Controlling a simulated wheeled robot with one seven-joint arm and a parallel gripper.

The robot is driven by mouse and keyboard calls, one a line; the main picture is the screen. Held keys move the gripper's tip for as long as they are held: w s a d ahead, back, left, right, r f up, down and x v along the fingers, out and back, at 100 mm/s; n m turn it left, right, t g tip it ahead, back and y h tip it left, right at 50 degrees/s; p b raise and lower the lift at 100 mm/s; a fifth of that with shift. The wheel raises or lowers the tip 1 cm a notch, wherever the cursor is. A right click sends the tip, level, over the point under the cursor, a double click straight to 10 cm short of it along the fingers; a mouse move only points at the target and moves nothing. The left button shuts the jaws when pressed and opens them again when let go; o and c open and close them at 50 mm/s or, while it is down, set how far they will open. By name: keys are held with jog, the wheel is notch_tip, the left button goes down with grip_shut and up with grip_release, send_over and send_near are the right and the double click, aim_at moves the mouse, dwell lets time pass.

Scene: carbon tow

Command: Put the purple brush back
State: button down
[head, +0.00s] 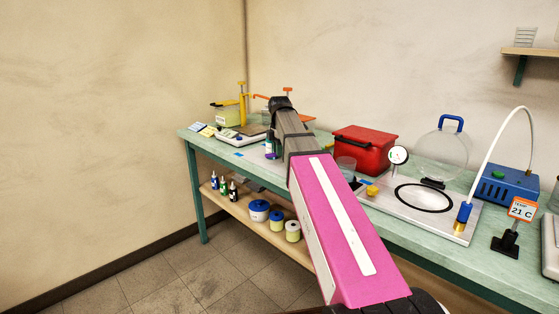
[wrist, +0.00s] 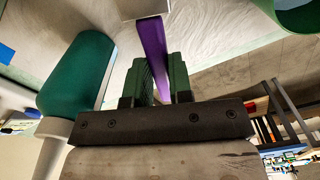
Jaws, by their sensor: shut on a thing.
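The purple brush (wrist: 153,48) shows in the wrist view as a flat purple handle between the two green-padded fingers of my gripper (wrist: 160,75). The gripper is shut on it. A pale, whitish block-like part is at the handle's far end, at the top of the picture. In the head view, my arm hides most of the gripper. A small purple patch (head: 271,156) shows just left of the arm over the bench; I cannot tell if it is the brush.
A green cylinder with a white end (wrist: 76,75) stands close left of my gripper. On the green bench (head: 440,244) are a red box (head: 362,149), a plate with a black ring (head: 400,208), a clear dome (head: 443,153) and a blue unit (head: 503,186). Jars (head: 259,211) stand on the lower shelf.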

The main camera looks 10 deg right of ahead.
aim_at(279, 165)
jog(key=shift+f, duration=2.05)
jog(key=c, duration=1)
grip_release()
notch_tip(279, 165, up, 12)
jog(key=shift+r, duration=0.1)
